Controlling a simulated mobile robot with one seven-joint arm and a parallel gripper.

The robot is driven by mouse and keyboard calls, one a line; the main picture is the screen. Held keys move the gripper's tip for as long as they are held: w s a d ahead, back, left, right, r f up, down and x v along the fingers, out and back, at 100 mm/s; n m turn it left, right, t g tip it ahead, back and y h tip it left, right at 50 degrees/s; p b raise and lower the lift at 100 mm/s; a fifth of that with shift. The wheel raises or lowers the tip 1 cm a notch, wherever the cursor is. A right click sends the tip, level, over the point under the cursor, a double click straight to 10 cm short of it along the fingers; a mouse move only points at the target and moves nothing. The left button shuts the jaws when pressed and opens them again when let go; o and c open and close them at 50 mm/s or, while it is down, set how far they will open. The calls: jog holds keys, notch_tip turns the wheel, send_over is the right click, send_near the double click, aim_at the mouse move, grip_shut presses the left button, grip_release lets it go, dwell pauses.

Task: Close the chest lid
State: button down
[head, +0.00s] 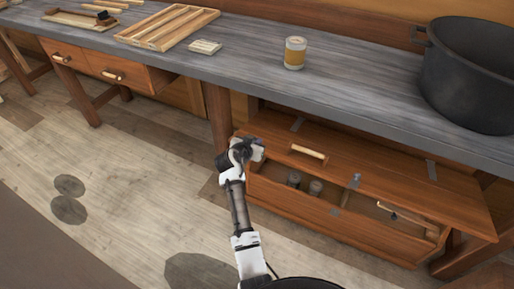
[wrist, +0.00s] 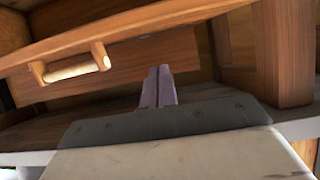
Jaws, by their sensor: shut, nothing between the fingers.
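The wooden chest (head: 335,225) stands under the grey workbench. Its lid (head: 385,170) is partly raised, leaving a gap along the front. Through the gap I see two dark jars (head: 304,182) inside. A light wooden handle (head: 308,152) sits on the lid, and a metal latch (head: 354,182) is at its front edge. My gripper (head: 258,149) is at the chest's left end, left of the handle. In the wrist view its two fingers (wrist: 158,87) are together and empty, in front of brown wood; a light handle (wrist: 75,68) shows to their left. Contact with the lid cannot be told.
The workbench top (head: 350,75) overhangs the chest closely. On it stand a large black pot (head: 465,85), an amber jar (head: 294,53) and a wooden rack (head: 168,28). A bench leg (head: 219,120) rises beside my gripper. Open floor (head: 120,190) lies to the left.

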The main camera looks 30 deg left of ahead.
jog(key=shift+f+p, duration=0.55)
jog(key=shift+f, duration=1.7)
